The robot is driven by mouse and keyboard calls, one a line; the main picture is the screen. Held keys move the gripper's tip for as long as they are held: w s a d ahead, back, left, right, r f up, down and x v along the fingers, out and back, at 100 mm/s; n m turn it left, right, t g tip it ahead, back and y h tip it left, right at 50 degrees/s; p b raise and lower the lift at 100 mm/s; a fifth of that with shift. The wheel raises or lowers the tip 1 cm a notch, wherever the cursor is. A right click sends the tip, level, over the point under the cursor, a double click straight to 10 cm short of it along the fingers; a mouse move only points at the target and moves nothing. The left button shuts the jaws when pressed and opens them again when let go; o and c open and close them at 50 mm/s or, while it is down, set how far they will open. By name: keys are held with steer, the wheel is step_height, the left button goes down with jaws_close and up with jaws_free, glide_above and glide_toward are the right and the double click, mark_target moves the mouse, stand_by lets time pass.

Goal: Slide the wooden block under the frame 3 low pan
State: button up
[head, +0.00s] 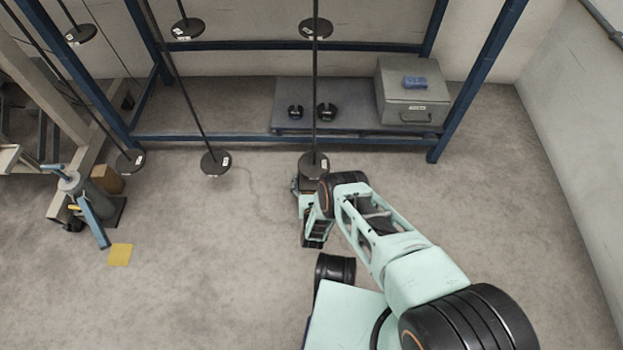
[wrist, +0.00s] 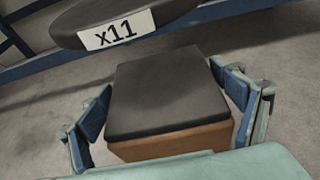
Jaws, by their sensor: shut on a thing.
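The wooden block (wrist: 170,143), with a flat dark top and brown sides, sits between the blue-padded fingers of my gripper (wrist: 168,103), which is shut on it. A dark round low pan (wrist: 118,25) labelled x11 hangs just beyond the block in the wrist view. In the head view this looks like the low pan (head: 313,163) on the right-hand rod, with my gripper (head: 308,193) right below and in front of it. The block is mostly hidden there by my arm and the pan. I cannot tell how far it reaches under the pan.
Other low pans hang to the left, one in the middle (head: 215,162) and one further left (head: 130,161). A blue rack (head: 290,138) stands behind, with a grey box (head: 412,100). A brown block (head: 107,178) and a yellow square (head: 121,254) are on the left floor.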

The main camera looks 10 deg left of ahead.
mark_target(314, 164)
steer(key=shift+a, duration=0.1)
stand_by(0.3)
steer(key=o, duration=1.7)
steer(key=shift+c, duration=0.2)
steer(key=shift+r, duration=5.05)
